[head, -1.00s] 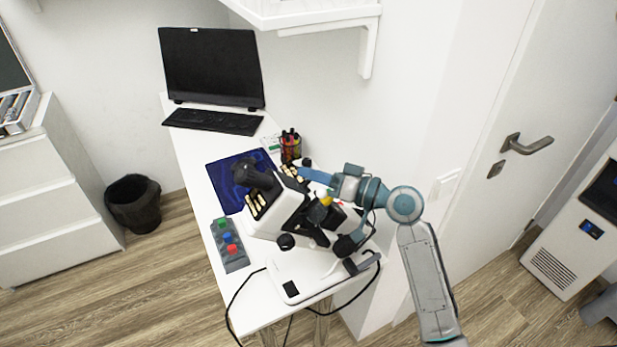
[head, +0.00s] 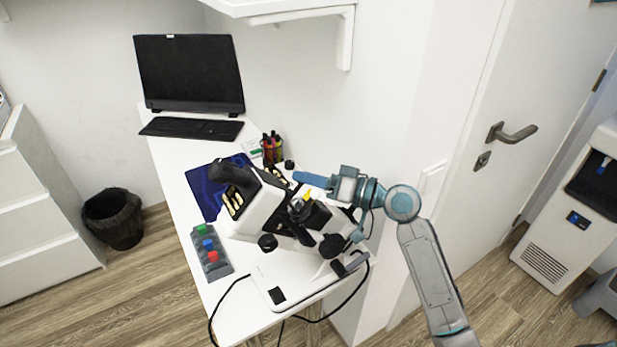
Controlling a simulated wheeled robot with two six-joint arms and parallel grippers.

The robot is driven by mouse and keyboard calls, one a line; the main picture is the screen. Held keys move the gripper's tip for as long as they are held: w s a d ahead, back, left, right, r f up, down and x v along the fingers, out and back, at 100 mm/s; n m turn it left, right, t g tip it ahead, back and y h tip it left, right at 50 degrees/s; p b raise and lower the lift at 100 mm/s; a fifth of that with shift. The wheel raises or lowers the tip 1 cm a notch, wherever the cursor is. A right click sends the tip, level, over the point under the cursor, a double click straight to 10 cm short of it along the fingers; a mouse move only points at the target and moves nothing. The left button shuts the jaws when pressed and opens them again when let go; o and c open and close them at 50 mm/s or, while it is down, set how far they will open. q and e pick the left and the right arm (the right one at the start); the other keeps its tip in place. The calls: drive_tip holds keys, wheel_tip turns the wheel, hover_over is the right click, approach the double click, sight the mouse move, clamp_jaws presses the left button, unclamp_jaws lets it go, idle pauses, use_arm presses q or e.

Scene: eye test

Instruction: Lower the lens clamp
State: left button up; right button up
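A white and black lensmeter (head: 262,205) stands on the desk, its dark eyepiece (head: 236,178) pointing to the upper left. A black part with a yellow tip (head: 308,195) sits at its middle; I cannot tell for certain whether this is the lens clamp. My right gripper (head: 308,180) is over the back side of the lensmeter, just behind the yellow tip in the picture. Its blue finger shows from the side, so its opening and any contact are unclear. My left gripper is out of view.
The white desk (head: 185,160) holds a laptop-like screen (head: 190,72), a keyboard (head: 191,128), a blue mat (head: 203,190), a pen cup (head: 272,150) and a grey box with coloured buttons (head: 212,252). A black cable (head: 330,310) hangs at the front. A wall shelf (head: 300,12) is above.

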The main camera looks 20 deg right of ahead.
drive_tip(key=shift+s+a+r, duration=0.1)
drive_tip(key=shift+a+r, duration=0.05)
drive_tip(key=shift+s+d, duration=0.25)
drive_tip(key=shift+d, duration=0.15)
drive_tip(key=b+v, duration=0.2)
drive_tip(key=v, duration=0.3)
drive_tip(key=shift+s+d, duration=0.1)
drive_tip(key=shift+d, duration=0.05)
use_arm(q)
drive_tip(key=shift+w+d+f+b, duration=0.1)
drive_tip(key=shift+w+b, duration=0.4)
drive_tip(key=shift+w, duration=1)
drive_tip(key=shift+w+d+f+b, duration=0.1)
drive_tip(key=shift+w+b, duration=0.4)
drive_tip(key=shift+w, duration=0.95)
use_arm(e)
drive_tip(key=shift+v, duration=2.2)
